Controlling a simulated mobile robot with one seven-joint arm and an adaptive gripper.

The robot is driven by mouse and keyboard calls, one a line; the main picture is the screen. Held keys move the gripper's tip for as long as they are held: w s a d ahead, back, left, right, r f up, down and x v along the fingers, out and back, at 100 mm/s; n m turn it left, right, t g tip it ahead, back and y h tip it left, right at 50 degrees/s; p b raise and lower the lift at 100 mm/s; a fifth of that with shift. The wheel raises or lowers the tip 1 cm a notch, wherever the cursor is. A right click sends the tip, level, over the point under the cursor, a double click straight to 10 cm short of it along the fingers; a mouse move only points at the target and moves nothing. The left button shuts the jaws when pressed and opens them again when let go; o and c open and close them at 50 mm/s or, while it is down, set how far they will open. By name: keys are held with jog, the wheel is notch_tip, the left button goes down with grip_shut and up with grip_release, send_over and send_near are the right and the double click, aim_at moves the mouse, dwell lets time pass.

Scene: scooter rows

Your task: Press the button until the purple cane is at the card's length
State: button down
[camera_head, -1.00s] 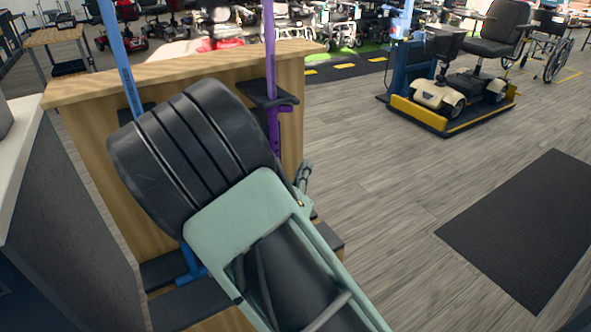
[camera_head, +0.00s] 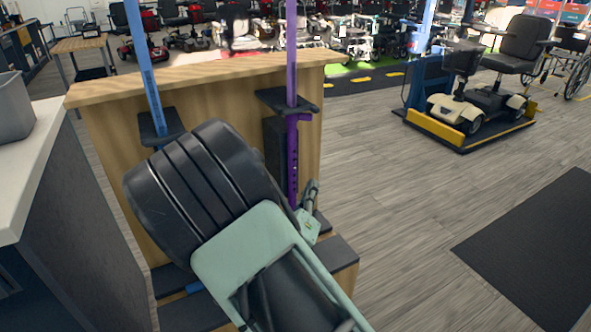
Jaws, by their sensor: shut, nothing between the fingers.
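The purple cane (camera_head: 292,75) stands upright through a black bracket on a wooden stand. A row of holes (camera_head: 292,165) shows on its lower shaft; I cannot make out the button. Its top is cut off by the picture edge and its foot is hidden. My gripper (camera_head: 311,192) shows only in part behind my wrist, just right of the purple shaft. It appears shut and empty; I cannot tell whether it touches the cane. I cannot make out a card.
A blue cane (camera_head: 145,75) stands left in its own bracket. The wooden stand (camera_head: 215,72) has dark ledges low down. A grey-sided counter (camera_head: 75,215) is at the left. A scooter (camera_head: 490,90) sits on a platform at the right; open floor and a dark mat (camera_head: 540,250) lie nearer.

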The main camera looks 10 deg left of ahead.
jog(key=shift+w+a, duration=0.8)
jog(key=shift+w, duration=0.35)
jog(key=shift+w+a, duration=0.75)
jog(key=shift+w, duration=0.35)
jog(key=shift+w+a, duration=0.2)
jog(key=shift+w, duration=0.15)
jog(key=shift+w+a, duration=0.45)
jog(key=shift+w, duration=0.1)
dwell(1.1)
jog(key=shift+s+d, duration=0.6)
jog(key=shift+s, duration=0.4)
jog(key=shift+s+d+p, duration=0.2)
jog(key=shift+s+d, duration=0.55)
jog(key=shift+s, duration=0.25)
jog(key=shift+s+d+p, duration=0.2)
jog(key=shift+s+d, duration=0.5)
jog(key=shift+s, duration=0.3)
